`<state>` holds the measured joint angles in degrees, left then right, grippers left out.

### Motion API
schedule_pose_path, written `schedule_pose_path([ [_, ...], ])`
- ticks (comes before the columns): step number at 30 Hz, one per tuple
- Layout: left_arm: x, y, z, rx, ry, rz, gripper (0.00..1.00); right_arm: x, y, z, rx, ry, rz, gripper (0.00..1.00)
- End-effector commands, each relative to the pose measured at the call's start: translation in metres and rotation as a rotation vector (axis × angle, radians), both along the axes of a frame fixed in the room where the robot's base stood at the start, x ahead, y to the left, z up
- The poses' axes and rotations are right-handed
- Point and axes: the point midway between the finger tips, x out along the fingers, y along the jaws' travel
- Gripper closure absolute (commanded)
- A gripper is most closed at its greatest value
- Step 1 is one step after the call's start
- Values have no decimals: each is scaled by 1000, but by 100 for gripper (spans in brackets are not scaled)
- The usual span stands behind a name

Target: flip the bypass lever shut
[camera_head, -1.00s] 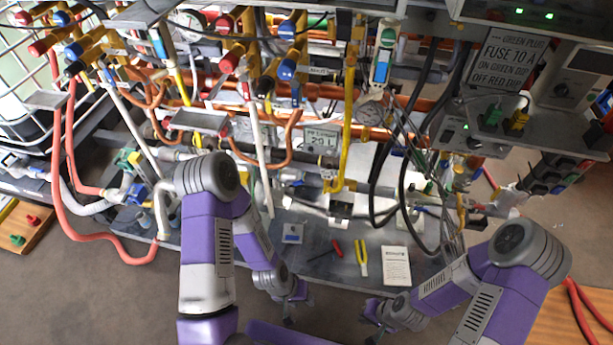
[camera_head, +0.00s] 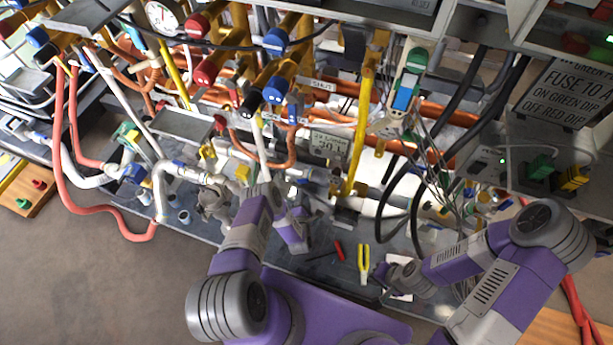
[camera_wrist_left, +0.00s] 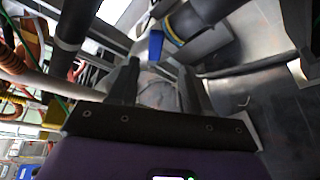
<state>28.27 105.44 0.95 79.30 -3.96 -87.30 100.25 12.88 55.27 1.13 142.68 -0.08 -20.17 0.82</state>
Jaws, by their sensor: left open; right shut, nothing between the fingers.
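In the left wrist view a flat blue tab (camera_wrist_left: 156,45), which may be the bypass lever, stands beside a dark pipe (camera_wrist_left: 195,20), beyond the fingertips. My left gripper (camera_wrist_left: 158,85) is open there, with no object visible between its fingers. In the head view my left gripper (camera_head: 296,212) is low at the front of the pipework, partly hidden by its own wrist. I cannot tell for sure which blue part in the head view is the lever. My right gripper (camera_head: 388,270) is shut and empty, low over the paper sheet (camera_head: 399,291).
A red-handled tool (camera_head: 339,250) and yellow pliers (camera_head: 363,262) lie on the grey base plate. A yellow vertical pipe (camera_head: 361,125), black hoses (camera_head: 398,190) and a small display (camera_head: 328,145) stand behind. Red and blue valve handles crowd above.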

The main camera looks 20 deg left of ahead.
Motion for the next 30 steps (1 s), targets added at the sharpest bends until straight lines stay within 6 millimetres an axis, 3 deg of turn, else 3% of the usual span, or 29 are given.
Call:
schedule_pose_path([
  [5,7,8,-3,-32,-62,36,51,0,0,-5,0,1,0,100],
  [18,62,30,-17,-33,-58,35,51,0,0,-33,0,1,0,100],
  [29,67,32,-16,-33,-56,35,51,0,0,-33,0,0,0,100],
  [30,67,32,-16,-33,-56,35,57,0,0,-33,0,0,0,100],
])
